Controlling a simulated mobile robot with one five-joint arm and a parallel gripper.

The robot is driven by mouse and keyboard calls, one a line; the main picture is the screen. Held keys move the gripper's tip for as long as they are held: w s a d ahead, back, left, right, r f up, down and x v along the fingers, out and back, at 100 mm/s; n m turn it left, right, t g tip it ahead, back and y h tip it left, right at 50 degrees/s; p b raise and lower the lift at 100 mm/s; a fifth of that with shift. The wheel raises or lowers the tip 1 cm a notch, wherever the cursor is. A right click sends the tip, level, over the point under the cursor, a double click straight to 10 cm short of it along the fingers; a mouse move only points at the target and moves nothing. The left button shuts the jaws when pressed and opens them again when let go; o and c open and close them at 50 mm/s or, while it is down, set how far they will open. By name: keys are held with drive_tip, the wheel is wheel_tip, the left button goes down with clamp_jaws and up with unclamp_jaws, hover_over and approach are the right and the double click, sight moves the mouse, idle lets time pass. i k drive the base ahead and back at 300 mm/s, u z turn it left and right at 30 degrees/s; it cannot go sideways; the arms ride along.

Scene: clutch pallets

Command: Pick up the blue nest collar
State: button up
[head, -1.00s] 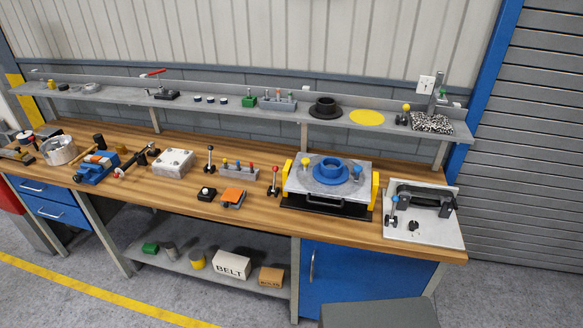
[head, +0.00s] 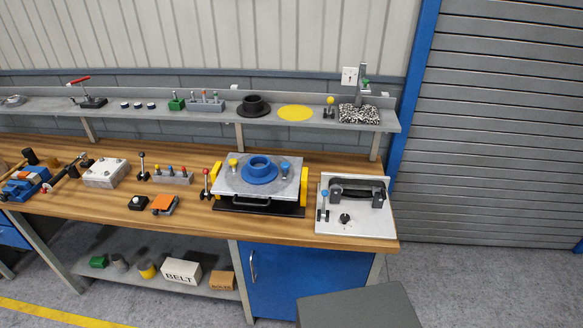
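The blue nest collar (head: 260,171) is a flanged blue ring. It sits upright on a grey metal plate (head: 232,184) on the wooden workbench, in the middle of the head view. A yellow-knobbed pin (head: 233,163) and a blue-knobbed pin (head: 285,166) stand on either side of it. The plate rests between yellow side blocks, with a dark handle at its front. My gripper is not in view.
A red-knobbed lever (head: 207,184) stands just left of the plate. A white fixture board (head: 345,228) with a black belt loop is to its right. A shelf (head: 215,113) runs behind, holding a black flanged collar (head: 253,104) and a yellow disc (head: 295,113).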

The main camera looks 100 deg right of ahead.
sight(265, 174)
drive_tip(key=k, duration=0.85)
